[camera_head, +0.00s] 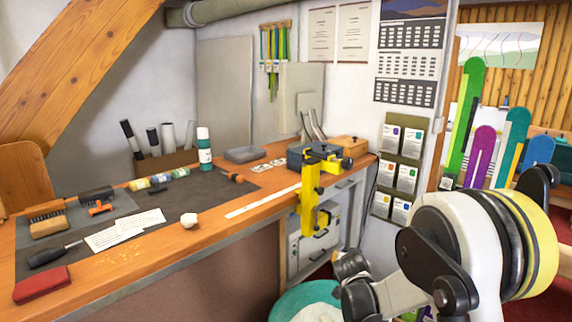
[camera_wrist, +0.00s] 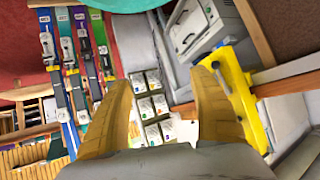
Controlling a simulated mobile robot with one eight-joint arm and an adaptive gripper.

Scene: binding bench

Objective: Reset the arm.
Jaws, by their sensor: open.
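My gripper (camera_wrist: 165,95) shows in the wrist view as two yellow-brown fingers spread well apart. It is open, and nothing is seen between the fingertips except the distant background. In the head view my arm (camera_head: 450,250) is folded at the lower right, in front of the right end of the workbench (camera_head: 205,262) and apart from it. The fingers cannot be made out clearly in that view.
A yellow clamp (camera_head: 309,200) juts from the bench's right end; it also shows in the wrist view (camera_wrist: 240,100). The bench holds brushes, a red block (camera_head: 42,284), papers, a white lump (camera_head: 189,220) and a green-white bottle (camera_head: 204,150). Skis (camera_head: 470,110) stand at right. A teal bin (camera_head: 305,300) stands below.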

